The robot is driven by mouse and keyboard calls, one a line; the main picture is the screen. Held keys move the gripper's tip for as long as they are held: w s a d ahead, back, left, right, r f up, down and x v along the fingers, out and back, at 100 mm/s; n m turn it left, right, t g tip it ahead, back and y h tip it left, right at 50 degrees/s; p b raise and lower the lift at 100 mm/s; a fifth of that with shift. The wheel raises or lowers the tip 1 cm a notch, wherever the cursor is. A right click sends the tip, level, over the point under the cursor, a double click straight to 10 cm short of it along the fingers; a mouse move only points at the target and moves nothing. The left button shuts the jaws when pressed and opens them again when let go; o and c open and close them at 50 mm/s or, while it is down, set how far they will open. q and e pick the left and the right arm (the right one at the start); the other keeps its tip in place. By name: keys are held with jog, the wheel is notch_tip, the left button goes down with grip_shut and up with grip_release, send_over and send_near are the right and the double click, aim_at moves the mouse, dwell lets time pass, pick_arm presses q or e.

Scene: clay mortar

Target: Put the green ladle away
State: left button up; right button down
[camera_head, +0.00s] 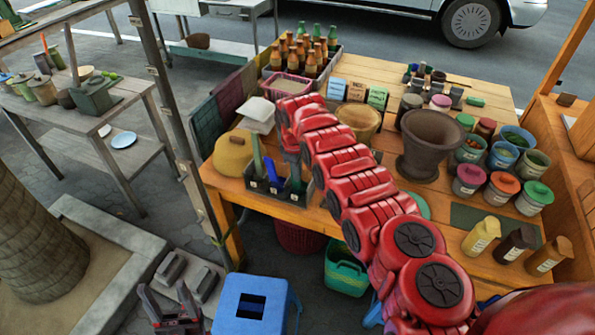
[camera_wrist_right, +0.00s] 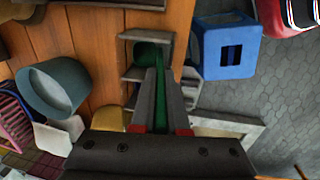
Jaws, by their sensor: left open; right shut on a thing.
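The green ladle (camera_wrist_right: 160,97) is between the fingers of my right gripper (camera_wrist_right: 163,85) in the wrist view, and the gripper is shut on it. A dark holder with compartments (camera_head: 283,198) stands at the table's front left; it also shows beyond my fingertips in the wrist view (camera_wrist_right: 136,73). I cannot tell how deep the ladle sits in a compartment. My left gripper (camera_head: 172,309) is open and empty, low at the bottom left, away from the table.
A wooden bowl (camera_head: 358,121) and a large clay mortar (camera_head: 430,140) stand further right. Bottles (camera_head: 305,55) fill a crate behind. A blue stool (camera_head: 252,305) stands in front.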

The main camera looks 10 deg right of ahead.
jog(key=c, duration=0.8)
grip_release()
jog(key=shift+c, duration=0.2)
